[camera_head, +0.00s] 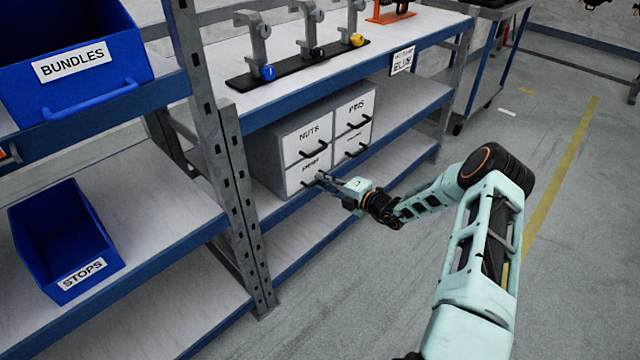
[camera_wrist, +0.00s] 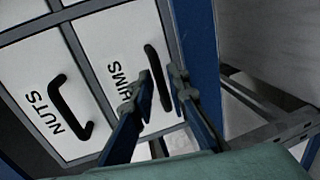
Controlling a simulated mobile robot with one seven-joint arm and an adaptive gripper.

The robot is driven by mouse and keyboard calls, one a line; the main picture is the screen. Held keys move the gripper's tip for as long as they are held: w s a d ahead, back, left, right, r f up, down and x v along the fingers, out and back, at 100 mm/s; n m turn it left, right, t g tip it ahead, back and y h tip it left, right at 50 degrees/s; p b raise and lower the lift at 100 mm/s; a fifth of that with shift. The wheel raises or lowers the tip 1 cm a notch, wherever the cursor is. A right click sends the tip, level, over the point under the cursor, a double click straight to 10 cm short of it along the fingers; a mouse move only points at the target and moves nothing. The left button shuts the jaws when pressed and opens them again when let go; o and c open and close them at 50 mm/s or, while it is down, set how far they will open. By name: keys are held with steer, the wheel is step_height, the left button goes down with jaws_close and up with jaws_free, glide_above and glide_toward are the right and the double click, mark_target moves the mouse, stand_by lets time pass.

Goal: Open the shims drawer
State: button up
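The shims drawer (camera_head: 304,175) is the lower left drawer of a grey cabinet (camera_head: 265,160) on the shelf. Its white front looks flush with the cabinet. In the wrist view the SHIMS label on the drawer front (camera_wrist: 118,45) reads sideways, beside a black bar handle (camera_wrist: 151,60). My gripper (camera_head: 323,178) is at this drawer in the head view and covers part of its front. In the wrist view my gripper (camera_wrist: 160,82) has its fingers apart, one on each side of the handle. I cannot tell whether either finger touches it.
The nuts drawer (camera_head: 308,141) sits directly above, with its own handle (camera_wrist: 68,110) beside my gripper in the wrist view. The pins drawer (camera_head: 355,115) is at upper right. A grey rack upright (camera_head: 235,190) stands left of the cabinet.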

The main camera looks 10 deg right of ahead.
steer(key=shift+x, duration=0.85)
steer(key=shift+c, duration=0.4)
jaws_close()
